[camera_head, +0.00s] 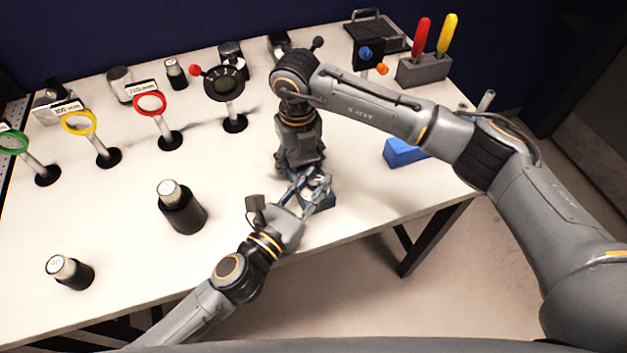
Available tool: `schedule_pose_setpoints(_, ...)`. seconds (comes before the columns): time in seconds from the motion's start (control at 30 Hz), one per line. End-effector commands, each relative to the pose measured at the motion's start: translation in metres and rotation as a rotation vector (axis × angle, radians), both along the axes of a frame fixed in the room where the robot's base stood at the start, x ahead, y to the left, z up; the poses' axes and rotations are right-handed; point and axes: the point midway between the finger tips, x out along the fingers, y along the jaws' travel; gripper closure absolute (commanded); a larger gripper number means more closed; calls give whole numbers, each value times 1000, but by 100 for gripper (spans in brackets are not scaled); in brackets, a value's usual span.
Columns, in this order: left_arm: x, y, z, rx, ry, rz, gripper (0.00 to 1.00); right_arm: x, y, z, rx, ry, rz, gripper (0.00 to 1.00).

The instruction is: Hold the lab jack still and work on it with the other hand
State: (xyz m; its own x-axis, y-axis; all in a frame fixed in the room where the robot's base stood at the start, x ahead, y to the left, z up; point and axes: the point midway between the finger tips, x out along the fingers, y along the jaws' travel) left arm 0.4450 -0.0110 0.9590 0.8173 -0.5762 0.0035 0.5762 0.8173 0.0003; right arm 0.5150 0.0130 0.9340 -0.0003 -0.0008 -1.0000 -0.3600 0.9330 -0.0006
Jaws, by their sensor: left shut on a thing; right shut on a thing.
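The lab jack (325,201) is a small blue-based device near the front edge of the white table, mostly hidden by my two grippers. My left gripper (306,192) comes in low from the front left and is shut on the jack's side. My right gripper (314,181) reaches down from above and is shut at the jack's top. The exact part that it grips, and the jack's height, are hidden by the fingers.
A blue block (401,153) lies right of the jack. Black-and-silver cylinders (181,209) stand at the left. Colored rings on stands (150,104) and a dial on a stand (224,84) are farther back. A grey holder (423,70) has red and yellow handled tools.

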Motion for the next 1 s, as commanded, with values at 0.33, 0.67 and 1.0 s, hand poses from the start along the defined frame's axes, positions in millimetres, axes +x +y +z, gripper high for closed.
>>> schedule_pose_setpoints(0.33,0,0,1,-1,0,-122,100,0,0,0,1,0,-1,100)
schedule_pose_setpoints(0.67,0,0,1,-2,1,-137,100,0,0,0,0,0,0,100)
schedule_pose_setpoints(1.0,0,0,0,-1,2,-135,52,0,0,0,0,-1,0,100)
